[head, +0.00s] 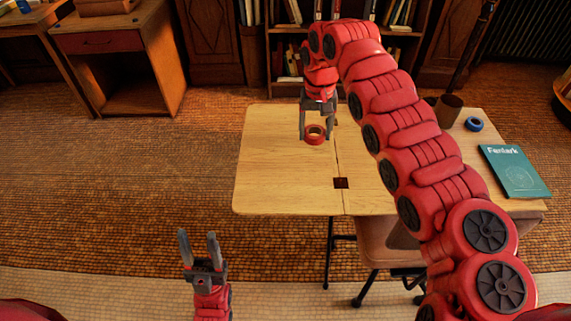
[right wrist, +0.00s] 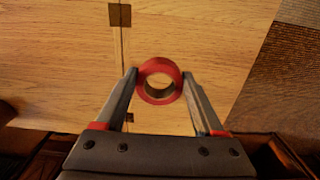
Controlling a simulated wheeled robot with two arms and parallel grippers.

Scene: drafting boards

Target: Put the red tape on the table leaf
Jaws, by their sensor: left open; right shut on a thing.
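The red tape (head: 315,135) is a small red ring with a tan inside. My right gripper (head: 316,132) is shut on it over the left part of the table, the table leaf (head: 280,165), just left of the seam. In the right wrist view the red tape (right wrist: 160,80) sits between the fingertips of my right gripper (right wrist: 160,82), above the pale wood of the leaf (right wrist: 210,30). I cannot tell whether the tape touches the wood. My left gripper (head: 198,240) is open and empty, over the floor left of the table's front.
The table's right part holds a blue tape (head: 474,123), a teal book (head: 514,170) and a brown cup (head: 448,110). A small dark square (head: 341,183) lies on the seam. A chair (head: 385,243) stands at the front. The leaf is otherwise bare.

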